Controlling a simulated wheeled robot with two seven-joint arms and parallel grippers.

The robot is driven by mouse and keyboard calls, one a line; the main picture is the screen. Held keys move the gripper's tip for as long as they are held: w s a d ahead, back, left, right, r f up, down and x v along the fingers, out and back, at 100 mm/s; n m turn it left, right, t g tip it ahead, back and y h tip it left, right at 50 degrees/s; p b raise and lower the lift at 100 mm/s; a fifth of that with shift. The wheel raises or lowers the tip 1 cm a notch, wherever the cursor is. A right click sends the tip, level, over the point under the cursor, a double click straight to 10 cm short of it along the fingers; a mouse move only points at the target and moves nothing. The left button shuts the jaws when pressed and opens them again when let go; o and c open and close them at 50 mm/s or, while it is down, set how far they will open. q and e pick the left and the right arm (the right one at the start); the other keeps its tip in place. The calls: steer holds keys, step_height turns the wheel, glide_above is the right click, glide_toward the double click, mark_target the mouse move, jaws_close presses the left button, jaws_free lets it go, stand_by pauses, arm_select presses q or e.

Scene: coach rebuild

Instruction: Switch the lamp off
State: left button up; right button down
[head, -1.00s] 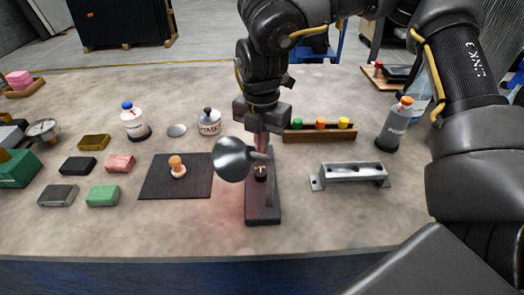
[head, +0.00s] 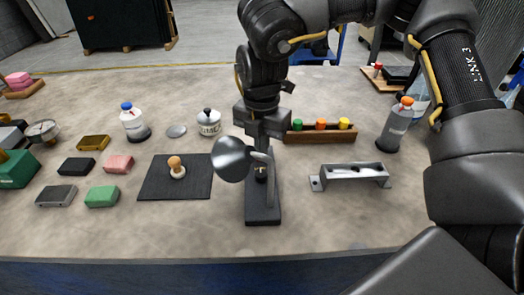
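The desk lamp has a round grey shade (head: 232,159) on a curved neck and a dark rectangular base (head: 263,212). It stands upright in the middle of the table, and no glow shows on the table around it. My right gripper (head: 262,160) points down from above, right behind the lamp's neck and over the back part of the base. Its fingertips are partly hidden by the shade and neck, so I cannot tell their opening or whether they touch the switch. A small part (head: 261,171) shows on the base below the fingers. My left gripper is not in view.
Left of the lamp lies a black mat (head: 150,185) with a wooden-knobbed stamp (head: 176,167). A metal bracket (head: 350,177) and a grey bottle (head: 396,125) are on the right.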

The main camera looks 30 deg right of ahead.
steer(key=shift+w+r+p, duration=0.1)
steer(key=shift+r+p, duration=0.45)
steer(key=shift+r, duration=0.1)
steer(key=shift+r+p, duration=2.2)
steer(key=shift+r, duration=0.55)
